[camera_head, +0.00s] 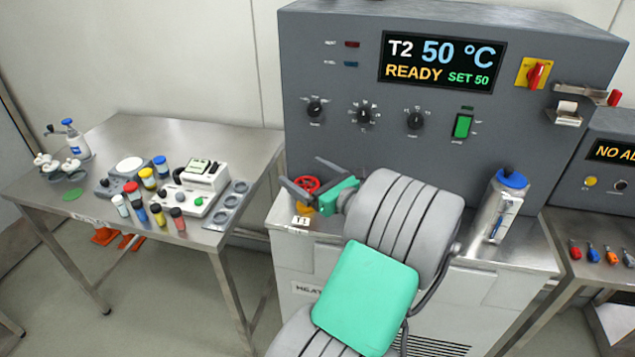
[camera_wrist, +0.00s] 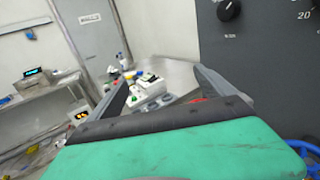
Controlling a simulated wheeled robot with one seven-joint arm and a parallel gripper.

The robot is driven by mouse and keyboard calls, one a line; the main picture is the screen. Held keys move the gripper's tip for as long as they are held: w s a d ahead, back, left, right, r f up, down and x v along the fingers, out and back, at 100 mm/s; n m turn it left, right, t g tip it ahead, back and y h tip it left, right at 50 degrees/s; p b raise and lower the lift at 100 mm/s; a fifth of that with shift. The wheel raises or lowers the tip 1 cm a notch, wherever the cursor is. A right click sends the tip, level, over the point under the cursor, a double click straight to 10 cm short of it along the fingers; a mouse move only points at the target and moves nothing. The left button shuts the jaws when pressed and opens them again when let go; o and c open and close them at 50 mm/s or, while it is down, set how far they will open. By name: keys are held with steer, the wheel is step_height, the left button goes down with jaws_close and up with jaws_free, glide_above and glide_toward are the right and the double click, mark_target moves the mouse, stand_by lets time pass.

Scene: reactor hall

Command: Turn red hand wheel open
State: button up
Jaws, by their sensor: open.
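The red hand wheel (camera_head: 307,184) sits on a yellow valve body at the left end of the grey machine's ledge, above a tag reading T1. My gripper (camera_head: 304,175) is open, with its two grey fingers spread around or just in front of the wheel in the head view. I cannot tell whether the fingers touch it. In the wrist view my open gripper (camera_wrist: 160,85) shows both fingers, and a small bit of the red wheel (camera_wrist: 197,100) shows by the right finger. The rest of the wheel is hidden there.
The grey machine (camera_head: 330,60) rises behind the wheel, its display reading T2 50 °C READY. A blue-capped container (camera_head: 508,200) stands on the ledge at right. A steel table (camera_head: 210,140) at left holds several jars and a white device (camera_head: 200,185).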

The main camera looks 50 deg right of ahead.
steer(key=shift+s+a+r+b, duration=0.6)
steer(key=shift+s+a, duration=0.25)
steer(key=shift+s, duration=0.1)
